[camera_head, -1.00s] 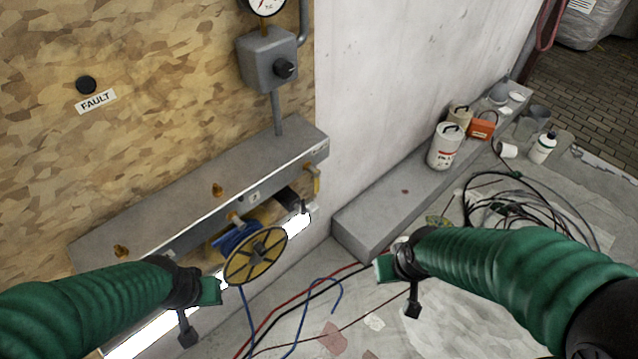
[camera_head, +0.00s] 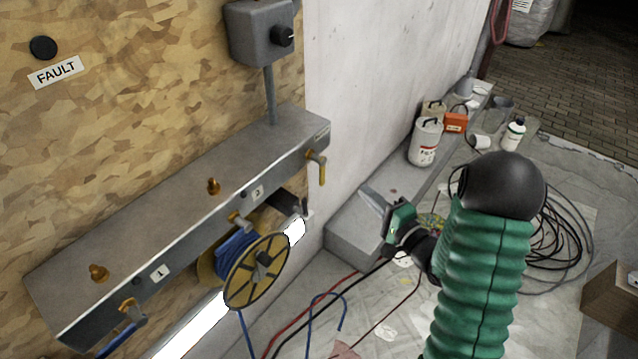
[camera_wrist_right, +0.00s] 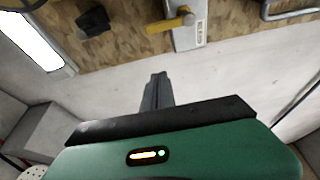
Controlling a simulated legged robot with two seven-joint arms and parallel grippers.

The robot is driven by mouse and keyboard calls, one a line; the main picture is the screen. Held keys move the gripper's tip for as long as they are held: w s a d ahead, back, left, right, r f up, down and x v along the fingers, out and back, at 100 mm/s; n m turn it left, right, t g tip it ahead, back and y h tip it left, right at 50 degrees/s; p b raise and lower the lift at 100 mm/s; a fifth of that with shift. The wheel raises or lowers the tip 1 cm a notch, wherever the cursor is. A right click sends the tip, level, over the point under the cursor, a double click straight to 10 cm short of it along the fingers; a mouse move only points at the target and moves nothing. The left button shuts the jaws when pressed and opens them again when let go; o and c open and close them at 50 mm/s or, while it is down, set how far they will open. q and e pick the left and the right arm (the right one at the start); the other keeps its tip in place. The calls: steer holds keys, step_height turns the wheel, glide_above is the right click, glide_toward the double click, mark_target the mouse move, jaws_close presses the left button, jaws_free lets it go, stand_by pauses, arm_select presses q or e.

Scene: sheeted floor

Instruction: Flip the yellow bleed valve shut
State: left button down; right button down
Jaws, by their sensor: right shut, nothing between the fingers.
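The yellow valve (camera_head: 317,168) sits on the front face at the right end of the grey manifold (camera_head: 190,205), its handle hanging downward. In the right wrist view, a yellow handle (camera_wrist_right: 166,26) shows at the top beside the labelled grey end of the manifold (camera_wrist_right: 188,32). My right gripper (camera_head: 372,200) is shut and empty, to the right of the valve and apart from it, in front of the white wall. Its fingers (camera_wrist_right: 157,92) are together in the wrist view, below the handle in the picture. My left gripper is out of view.
A yellow reel with blue hose (camera_head: 256,270) hangs under the manifold, left of the valve. A grey ledge (camera_head: 350,235) runs along the white wall, bearing canisters (camera_head: 425,142). Hoses (camera_head: 325,310) lie on the sheeted floor. A grey switch box (camera_head: 262,32) is above.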

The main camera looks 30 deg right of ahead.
arm_select(q)
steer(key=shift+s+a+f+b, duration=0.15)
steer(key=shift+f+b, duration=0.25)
steer(key=shift+b, duration=0.05)
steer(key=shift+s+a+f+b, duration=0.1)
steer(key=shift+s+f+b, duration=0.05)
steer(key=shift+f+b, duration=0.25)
arm_select(e)
steer(key=w+a, duration=0.5)
steer(key=w, duration=0.2)
steer(key=shift+w+r, duration=0.4)
steer(key=shift+r, duration=0.05)
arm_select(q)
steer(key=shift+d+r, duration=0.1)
arm_select(e)
steer(key=shift+d, duration=0.15)
